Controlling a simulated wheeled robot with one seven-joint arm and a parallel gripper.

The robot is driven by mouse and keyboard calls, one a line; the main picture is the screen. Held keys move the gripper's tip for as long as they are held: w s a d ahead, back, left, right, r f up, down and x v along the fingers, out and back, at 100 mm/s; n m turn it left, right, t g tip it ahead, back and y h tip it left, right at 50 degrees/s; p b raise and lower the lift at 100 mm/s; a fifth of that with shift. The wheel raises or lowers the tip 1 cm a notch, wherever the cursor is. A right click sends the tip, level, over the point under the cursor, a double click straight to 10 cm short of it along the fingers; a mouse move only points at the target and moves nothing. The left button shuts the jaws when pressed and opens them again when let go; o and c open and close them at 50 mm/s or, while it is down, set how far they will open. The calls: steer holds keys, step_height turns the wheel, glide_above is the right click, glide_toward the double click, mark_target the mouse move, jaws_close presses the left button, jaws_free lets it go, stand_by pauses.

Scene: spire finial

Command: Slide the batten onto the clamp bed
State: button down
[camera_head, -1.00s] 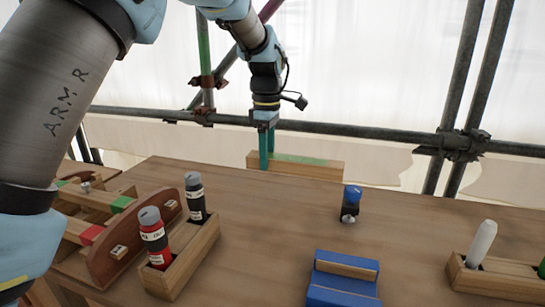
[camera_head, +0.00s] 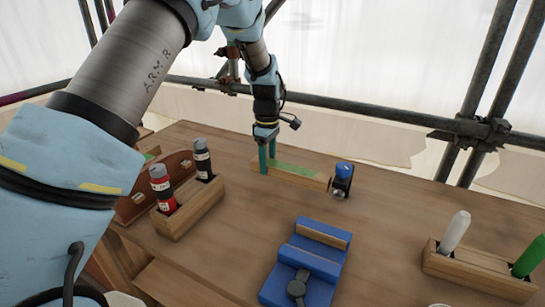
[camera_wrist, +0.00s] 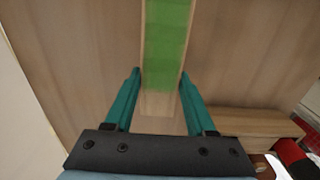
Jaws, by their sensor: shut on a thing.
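The batten (camera_head: 300,176) is a long pale wooden bar with a green strip on top, near the table's back edge. My gripper (camera_head: 267,162) is shut across its left end, one teal finger on each side. In the wrist view the batten (camera_wrist: 165,45) runs away from between the fingers (camera_wrist: 160,78). I cannot tell whether its underside touches the table. Its right end is close to a small blue-topped device (camera_head: 343,178). The blue clamp (camera_head: 285,272), with a bed, a wood-faced jaw and a dark knob, stands nearer the front, apart from the batten.
A wooden rack (camera_head: 192,212) with a red and a black bottle stands left. Another rack (camera_head: 480,270) holds white and green markers at the right. A curved wooden frame (camera_head: 135,198) is at the far left. Scaffold poles (camera_head: 395,120) run behind the table. The table between batten and clamp is clear.

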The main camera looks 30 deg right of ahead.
steer(key=shift+f+b, duration=1.8)
steer(key=shift+f, duration=0.85)
steer(key=shift+s+d+r, duration=0.15)
steer(key=shift+s+d, duration=0.35)
steer(key=shift+s, duration=0.25)
steer(key=shift+s+d+p, duration=0.4)
steer(key=shift+s+d, duration=0.8)
steer(key=shift+s, duration=0.65)
steer(key=shift+s+d+p, duration=0.35)
steer(key=shift+s+d, duration=0.8)
steer(key=shift+s, duration=0.65)
steer(key=shift+s+d+p, duration=0.4)
steer(key=shift+s+d, duration=0.8)
steer(key=shift+s, duration=0.65)
steer(key=shift+c, duration=0.7)
jaws_free()
step_height(320, 180, up, 11)
steer(key=shift+f+b, duration=0.2)
steer(key=shift+b, duration=1.05)
